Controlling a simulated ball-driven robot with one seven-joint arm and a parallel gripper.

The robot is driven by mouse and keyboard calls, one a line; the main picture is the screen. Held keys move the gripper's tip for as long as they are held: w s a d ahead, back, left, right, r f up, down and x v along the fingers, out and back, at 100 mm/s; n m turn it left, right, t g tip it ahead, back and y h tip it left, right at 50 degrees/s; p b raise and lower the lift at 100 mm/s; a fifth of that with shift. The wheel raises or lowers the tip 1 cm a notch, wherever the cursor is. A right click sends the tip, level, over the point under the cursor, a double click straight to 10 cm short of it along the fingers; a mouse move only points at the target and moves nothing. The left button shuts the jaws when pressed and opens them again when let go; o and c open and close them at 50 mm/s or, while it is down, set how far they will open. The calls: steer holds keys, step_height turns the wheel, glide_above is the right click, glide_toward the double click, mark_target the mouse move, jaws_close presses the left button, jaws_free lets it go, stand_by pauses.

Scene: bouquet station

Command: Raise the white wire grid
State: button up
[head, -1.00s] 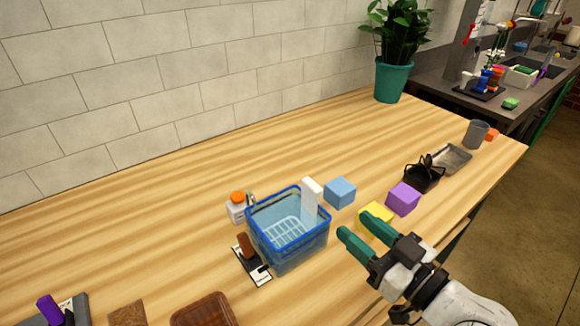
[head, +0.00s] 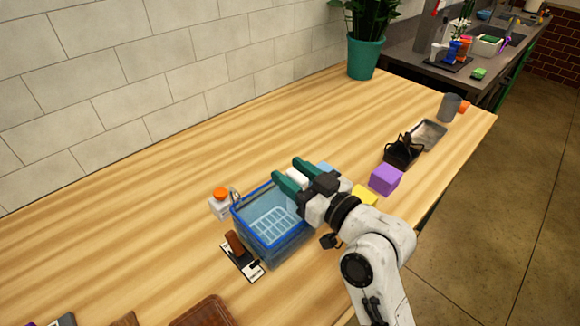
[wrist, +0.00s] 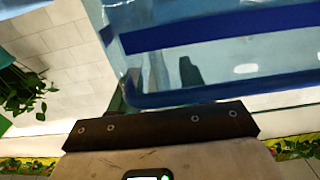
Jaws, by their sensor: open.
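The white wire grid (head: 272,226) lies low inside a clear blue bin (head: 262,247) with a dark blue rim. The bin stands on the wooden table, and its rim also shows close up in the wrist view (wrist: 220,32). My gripper (head: 286,169) is open, its two green fingers over the bin's back right side, above the grid's level. A white upright piece (head: 298,178) at that corner is partly hidden by the fingers. I cannot make out the grid in the wrist view.
Left of the bin are a white bottle with orange cap (head: 220,204) and a brown-handled tool on a card (head: 238,252). Light blue (head: 326,168), yellow (head: 364,195) and purple (head: 386,180) blocks sit to the right.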

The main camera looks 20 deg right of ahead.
steer(key=shift+w+a, duration=0.15)
steer(key=shift+w, duration=0.3)
jaws_close()
stand_by(0.4)
